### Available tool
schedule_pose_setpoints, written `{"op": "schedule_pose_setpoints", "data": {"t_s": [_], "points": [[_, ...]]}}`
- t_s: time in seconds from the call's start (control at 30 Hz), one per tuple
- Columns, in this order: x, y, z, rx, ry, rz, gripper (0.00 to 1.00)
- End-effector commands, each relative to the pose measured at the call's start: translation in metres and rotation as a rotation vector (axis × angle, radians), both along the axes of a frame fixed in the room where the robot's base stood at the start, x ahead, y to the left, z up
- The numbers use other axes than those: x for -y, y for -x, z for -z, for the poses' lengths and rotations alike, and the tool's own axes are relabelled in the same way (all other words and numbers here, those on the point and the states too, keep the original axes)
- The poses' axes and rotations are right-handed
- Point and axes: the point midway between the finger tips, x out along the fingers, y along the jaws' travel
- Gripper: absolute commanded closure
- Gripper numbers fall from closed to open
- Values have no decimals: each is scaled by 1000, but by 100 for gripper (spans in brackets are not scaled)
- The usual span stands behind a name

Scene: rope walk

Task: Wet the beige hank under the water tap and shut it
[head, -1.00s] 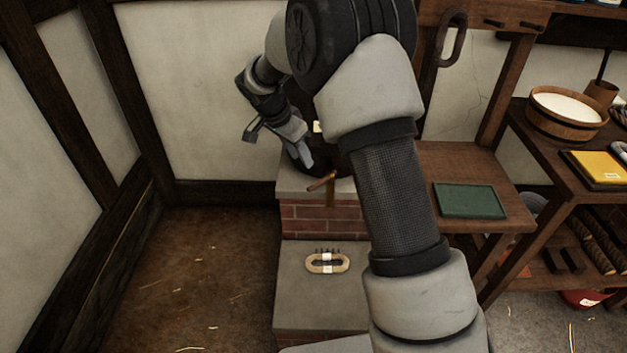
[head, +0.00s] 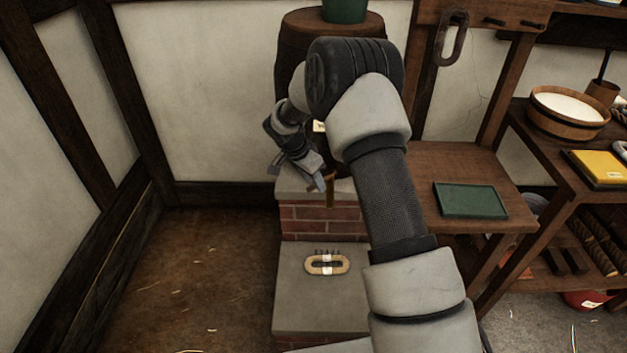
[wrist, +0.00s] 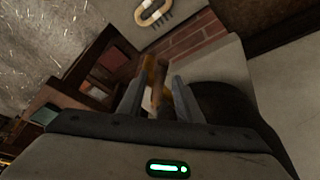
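The beige hank (head: 312,265), an oval loop with a white band, lies on the low grey stone slab. It also shows in the wrist view (wrist: 147,19). The brass tap (head: 331,194) projects from the dark barrel above the brick step. My gripper (head: 320,182) is at the tap, its fingers apart. In the wrist view my gripper (wrist: 158,82) has the tap's brown handle (wrist: 161,76) between its open fingers, and I see no clear grip on it. The handle is mostly hidden in the head view. I cannot see any running water.
The barrel (head: 298,40) stands behind my arm with a green pot (head: 345,11) on top. A wooden bench with a dark green tray (head: 470,200) is on the right. A shelf beyond holds a wooden tub (head: 567,112). The floor at left is clear.

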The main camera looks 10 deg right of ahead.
Motion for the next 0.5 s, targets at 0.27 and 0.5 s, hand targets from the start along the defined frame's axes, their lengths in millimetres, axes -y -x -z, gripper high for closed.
{"op": "schedule_pose_setpoints", "data": {"t_s": [0.27,0.5], "points": [[0,0,-1,0,0,0,100],[0,0,-1,0,0,-2,100]]}}
